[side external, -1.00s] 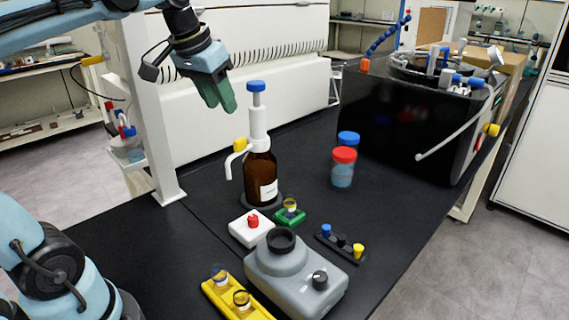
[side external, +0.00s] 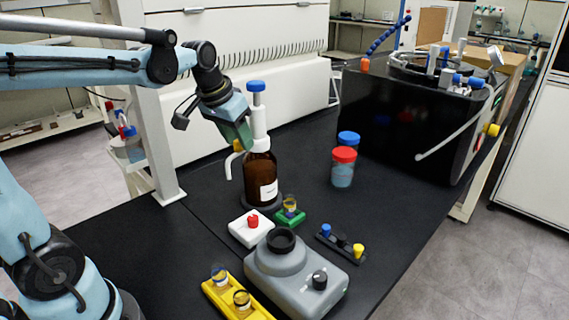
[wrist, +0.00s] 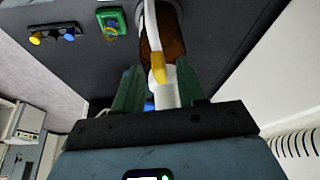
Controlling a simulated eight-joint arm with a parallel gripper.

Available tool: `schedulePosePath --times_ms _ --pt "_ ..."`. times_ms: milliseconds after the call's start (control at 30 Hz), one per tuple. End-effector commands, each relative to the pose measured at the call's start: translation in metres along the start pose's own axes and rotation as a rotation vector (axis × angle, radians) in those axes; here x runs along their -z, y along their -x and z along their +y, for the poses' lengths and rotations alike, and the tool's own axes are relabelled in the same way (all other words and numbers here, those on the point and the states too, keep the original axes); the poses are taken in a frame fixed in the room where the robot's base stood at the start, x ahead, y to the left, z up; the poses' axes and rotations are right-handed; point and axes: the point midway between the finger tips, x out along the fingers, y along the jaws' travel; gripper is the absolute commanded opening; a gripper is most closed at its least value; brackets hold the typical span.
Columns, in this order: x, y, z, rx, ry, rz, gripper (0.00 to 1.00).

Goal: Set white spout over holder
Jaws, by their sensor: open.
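A brown bottle (side external: 260,170) with a white pump head and blue cap (side external: 256,86) stands on the black bench. Its white spout (side external: 229,166) bends out to the left and down in the side view. It also shows in the wrist view (wrist: 151,22), with a yellow piece (wrist: 158,68) near its base. A small green holder (side external: 291,218) with a yellow-banded vial sits in front of the bottle; the spout points away from it. My gripper (side external: 242,143) is open at the pump head. In the wrist view its green fingers lie either side of the white pump body; contact is unclear.
A white block with a red knob (side external: 252,222), a grey mixer (side external: 292,275), a yellow rack (side external: 235,297) and a dark rack with coloured caps (side external: 340,245) stand in front. Red- and blue-capped jars (side external: 343,168) are to the right. A white post (side external: 160,150) stands behind left.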

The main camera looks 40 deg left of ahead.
Motion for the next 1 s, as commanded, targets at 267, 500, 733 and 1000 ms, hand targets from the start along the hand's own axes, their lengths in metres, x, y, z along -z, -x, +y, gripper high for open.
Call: schedulePosePath --times_ms 267,500,733,1000 --pt "0.0000 0.0003 0.0000 0.000 0.000 0.000 0.20" --pt "0.0001 0.0004 -0.0001 0.000 0.000 0.000 0.00" --pt "0.0000 0.0005 0.0000 0.000 0.001 0.000 0.00" --pt "0.0002 0.0005 0.0043 0.021 0.048 0.000 0.00"
